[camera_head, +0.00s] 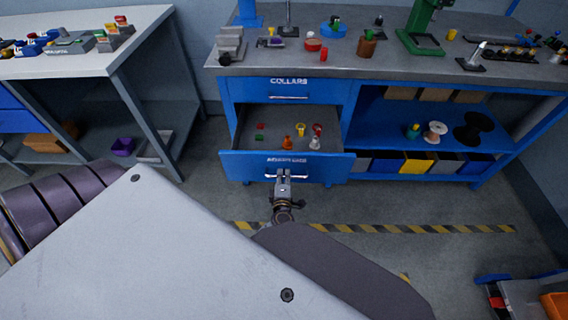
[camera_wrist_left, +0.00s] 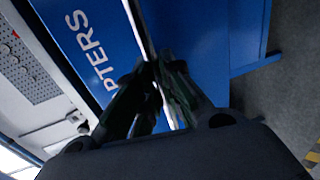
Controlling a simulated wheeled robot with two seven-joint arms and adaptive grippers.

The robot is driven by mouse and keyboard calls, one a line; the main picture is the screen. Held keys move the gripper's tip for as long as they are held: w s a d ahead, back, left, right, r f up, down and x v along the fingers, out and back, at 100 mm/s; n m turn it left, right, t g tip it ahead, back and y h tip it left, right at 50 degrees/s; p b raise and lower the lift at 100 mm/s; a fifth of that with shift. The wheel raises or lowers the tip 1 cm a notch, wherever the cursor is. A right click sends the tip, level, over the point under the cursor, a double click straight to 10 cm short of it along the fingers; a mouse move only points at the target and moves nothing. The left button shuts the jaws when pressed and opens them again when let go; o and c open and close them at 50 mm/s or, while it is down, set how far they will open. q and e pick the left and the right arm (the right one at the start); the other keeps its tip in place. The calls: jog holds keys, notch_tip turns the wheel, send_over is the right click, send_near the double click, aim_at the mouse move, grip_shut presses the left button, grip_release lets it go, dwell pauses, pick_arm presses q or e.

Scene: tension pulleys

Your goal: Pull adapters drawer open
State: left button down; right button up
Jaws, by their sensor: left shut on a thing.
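The blue adapters drawer (camera_head: 240,165) is the lower drawer of the workbench in the head view, and it stands open. Several small coloured parts lie inside it, including an orange one (camera_head: 287,142) and a yellow one (camera_head: 300,129). My left gripper (camera_head: 283,178) is at the middle of the drawer front, shut on the drawer handle (camera_head: 298,177). In the left wrist view the fingers (camera_wrist_left: 158,75) close around the pale handle bar beside the blue front (camera_wrist_left: 75,40) with its white lettering. My right gripper is not in view.
The collars drawer (camera_head: 290,91) above is shut. The benchtop (camera_head: 380,62) holds several parts and a green press (camera_head: 422,28). Shelves with spools and bins (camera_head: 418,162) are at the right. A second table (camera_head: 85,60) stands left. Floor in front shows striped tape (camera_head: 380,228).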

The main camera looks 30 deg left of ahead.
pick_arm(q)
jog(key=shift+s+d, duration=0.2)
jog(key=shift+s, duration=0.05)
jog(key=c, duration=1.5)
grip_release()
jog(key=shift+c, duration=0.2)
jog(key=shift+s, duration=0.1)
